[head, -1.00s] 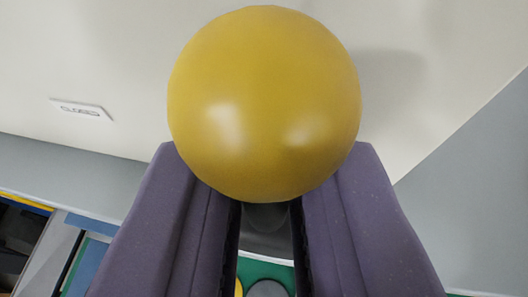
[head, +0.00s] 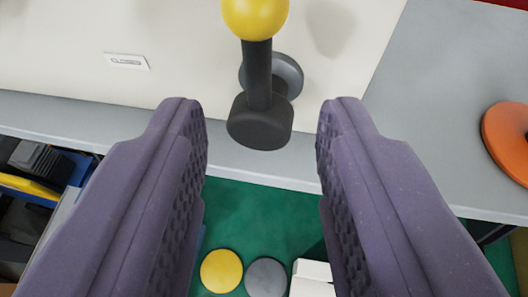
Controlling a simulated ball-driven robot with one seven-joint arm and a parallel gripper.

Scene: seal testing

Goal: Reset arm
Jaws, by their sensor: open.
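My gripper (head: 262,135) is open and empty, its two purple ridged fingers spread wide at left and right in the head view. A lever with a yellow ball knob (head: 256,16) on a dark stem (head: 257,75) is at the top centre, beyond the fingertips and apart from them. The stem ends in a dark cylindrical hub (head: 260,122), with a grey round flange (head: 286,75) behind it on the pale panel. The top of the knob is cut off by the frame edge.
A "CLOSED" label (head: 126,61) is on the pale panel (head: 180,35). A grey surface (head: 440,60) with an orange disc (head: 508,140) lies at right. Below are a green surface (head: 240,220), a yellow disc (head: 221,271), a grey disc (head: 266,278) and a white block (head: 312,278).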

